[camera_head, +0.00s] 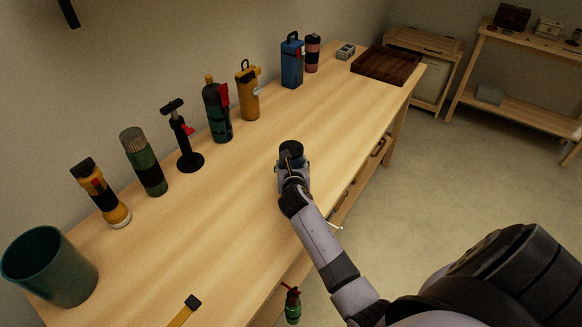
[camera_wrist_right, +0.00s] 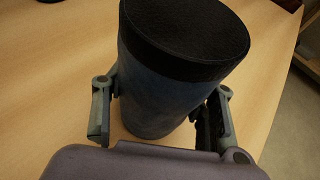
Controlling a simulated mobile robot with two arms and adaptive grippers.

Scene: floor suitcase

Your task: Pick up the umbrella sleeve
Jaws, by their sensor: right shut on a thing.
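A dark blue cylinder with a black top (camera_head: 291,149), which I take to be the umbrella sleeve, is upright near the front edge of the wooden bench. It also fills the middle of the right wrist view (camera_wrist_right: 160,92). My right gripper (camera_head: 293,172) is shut on it, with one finger on each side of its body in the wrist view (camera_wrist_right: 160,110). Its lower end is partly hidden by my gripper, and I cannot tell whether it touches the bench. My left gripper is not in view.
On the bench (camera_head: 235,215), a teal cup (camera_head: 50,268), yellow flashlight (camera_head: 100,195), green bottle (camera_head: 144,163), black stand (camera_head: 187,145) and several other containers line the wall side. A brown wooden board (camera_head: 386,65) lies at the far end. The bench middle is clear.

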